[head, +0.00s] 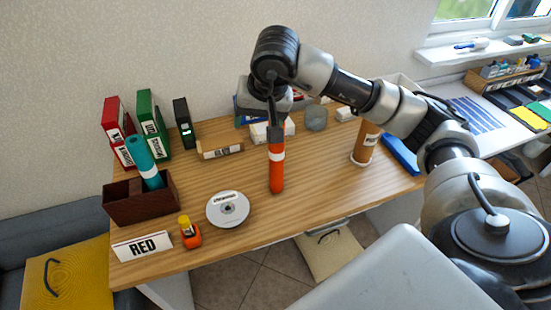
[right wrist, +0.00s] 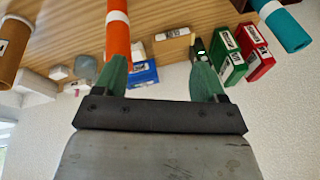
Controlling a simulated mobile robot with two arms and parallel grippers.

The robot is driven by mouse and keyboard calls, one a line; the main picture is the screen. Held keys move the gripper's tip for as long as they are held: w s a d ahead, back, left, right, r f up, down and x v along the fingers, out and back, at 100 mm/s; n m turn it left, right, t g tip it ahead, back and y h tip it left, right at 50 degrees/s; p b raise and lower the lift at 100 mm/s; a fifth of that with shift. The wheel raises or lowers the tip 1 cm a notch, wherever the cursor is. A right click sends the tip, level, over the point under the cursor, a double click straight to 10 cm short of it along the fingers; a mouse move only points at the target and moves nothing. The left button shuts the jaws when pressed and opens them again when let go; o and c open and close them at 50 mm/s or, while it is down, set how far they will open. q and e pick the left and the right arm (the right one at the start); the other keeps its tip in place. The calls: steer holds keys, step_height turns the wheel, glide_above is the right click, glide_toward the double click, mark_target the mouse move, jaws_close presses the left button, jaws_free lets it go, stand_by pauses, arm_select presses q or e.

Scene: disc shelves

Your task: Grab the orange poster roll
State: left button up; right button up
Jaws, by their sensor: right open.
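The orange poster roll (head: 276,178) stands upright on the wooden desk, with a white band around it. It also shows in the right wrist view (right wrist: 118,38), in line with the left-hand finger rather than midway between the fingers. My right gripper (head: 275,132) is at the roll's upper end in the head view and hides its top. In the right wrist view my right gripper (right wrist: 160,68) is open, with green fingers spread and nothing between them. I cannot tell whether a finger touches the roll. My left gripper is not in view.
A brown roll (head: 364,145) stands to the right. A teal roll (head: 146,165) leans in a dark wooden box (head: 168,205) at left. A disc stack (head: 228,209), an orange-and-yellow item (head: 189,233) and a RED sign (head: 142,246) sit near the front. Binders (head: 148,120) stand behind.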

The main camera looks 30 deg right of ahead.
steer(key=d+h, duration=0.1)
steer(key=d, duration=0.1)
steer(key=w+d+f+h, duration=0.1)
steer(key=d, duration=0.1)
steer(key=d+f+p, duration=0.1)
steer(key=shift+w+d+f+h, duration=0.25)
steer(key=shift+w+d+h, duration=0.1)
steer(key=shift+d+h, duration=0.05)
steer(key=shift+w+d+f+p, duration=0.1)
steer(key=shift+w+f+p, duration=0.05)
steer(key=shift+f+p, duration=0.4)
steer(key=p+x, duration=0.1)
steer(key=x, duration=0.2)
steer(key=shift+d+f, duration=0.1)
steer(key=shift+f, duration=0.2)
steer(key=shift+w+d+f, duration=0.1)
steer(key=shift+w+f, duration=0.1)
steer(key=shift+f, duration=0.1)
steer(key=shift+c, duration=0.3)
